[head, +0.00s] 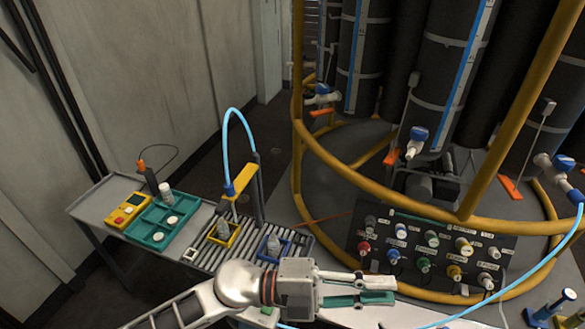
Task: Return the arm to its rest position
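My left gripper (394,290) reaches in from the lower left over the front edge of the bench, pointing right. Its two fingers, with green parts on them, are apart, and I see nothing held between them. It is in front of and below the connector panel (432,248), apart from it as far as I can tell. My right gripper is not in view.
A grey side table at left carries a yellow device (126,212) and a teal tray (160,222). A slatted rack (205,252) holds yellow and blue frames with small bottles. Yellow rails (340,155) ring dark cylinders. A light-blue hose (540,268) crosses the lower right.

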